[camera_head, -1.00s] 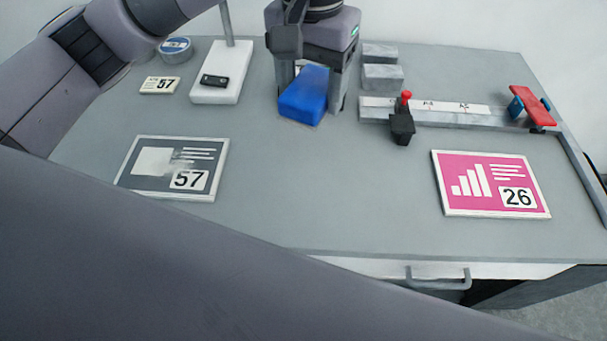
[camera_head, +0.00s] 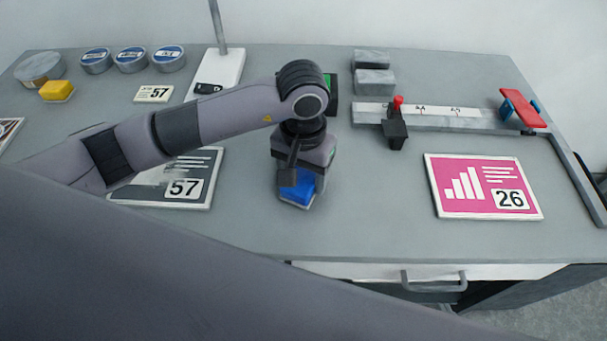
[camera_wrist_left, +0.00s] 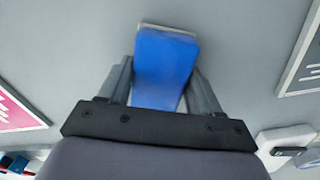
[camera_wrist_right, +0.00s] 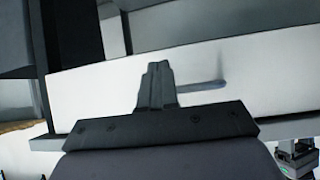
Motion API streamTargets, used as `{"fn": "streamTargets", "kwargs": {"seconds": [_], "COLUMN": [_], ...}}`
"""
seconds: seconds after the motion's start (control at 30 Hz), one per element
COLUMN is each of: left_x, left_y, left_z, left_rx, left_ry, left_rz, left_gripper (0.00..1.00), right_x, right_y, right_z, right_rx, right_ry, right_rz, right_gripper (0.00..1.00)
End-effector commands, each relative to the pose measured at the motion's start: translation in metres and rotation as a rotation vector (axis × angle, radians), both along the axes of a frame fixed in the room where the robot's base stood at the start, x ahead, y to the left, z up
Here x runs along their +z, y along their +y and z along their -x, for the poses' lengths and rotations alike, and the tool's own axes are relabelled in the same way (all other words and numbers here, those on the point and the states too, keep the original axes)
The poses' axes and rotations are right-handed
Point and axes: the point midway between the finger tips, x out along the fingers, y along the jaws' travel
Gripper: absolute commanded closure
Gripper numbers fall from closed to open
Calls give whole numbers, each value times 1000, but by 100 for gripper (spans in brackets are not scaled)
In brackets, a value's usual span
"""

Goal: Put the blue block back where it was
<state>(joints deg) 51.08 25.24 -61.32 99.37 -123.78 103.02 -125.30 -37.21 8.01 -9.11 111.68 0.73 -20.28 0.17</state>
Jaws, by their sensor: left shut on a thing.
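The blue block (camera_head: 298,191) with a pale underside is between the fingers of my left gripper (camera_head: 300,185), over the front middle of the table. In the left wrist view the blue block (camera_wrist_left: 165,65) sits between the two fingers of the left gripper (camera_wrist_left: 165,85), which is shut on it. I cannot tell whether its base touches the table. My right gripper (camera_wrist_right: 158,85) shows only in its own wrist view, its fingers together with nothing between them, before a white drawer front.
The grey "57" card (camera_head: 190,180) lies left of the block, partly under my left arm. The pink "26" card (camera_head: 483,187) lies right. A ruler rail (camera_head: 450,115) with red parts and grey blocks (camera_head: 374,82) stand behind. A yellow block (camera_head: 56,90) and several tins (camera_head: 131,60) are back left.

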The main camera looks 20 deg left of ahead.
Motion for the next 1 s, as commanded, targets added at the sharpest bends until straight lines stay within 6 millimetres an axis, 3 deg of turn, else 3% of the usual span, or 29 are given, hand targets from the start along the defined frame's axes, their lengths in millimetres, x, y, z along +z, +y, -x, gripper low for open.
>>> {"fn": "streamTargets", "kwargs": {"seconds": [0.1,0.5,0.53,0.6,1.0], "left_x": [-10,-15,-14,-13,-9], "left_y": [0,0,0,0,0], "left_z": [0,0,0,0,0], "left_rx": [-2,-2,-1,-1,-1], "left_ry": [0,-2,-2,-1,-1], "left_rz": [1,0,0,0,1], "left_gripper": [60,60,33,11,11], "right_x": [1,-5,-5,-4,2], "right_y": [0,0,0,0,0], "right_z": [0,0,0,0,0], "right_rx": [0,0,0,0,0], "right_ry": [0,0,0,0,0], "right_rz": [0,0,0,0,0], "right_gripper": [100,100,100,100,100]}}
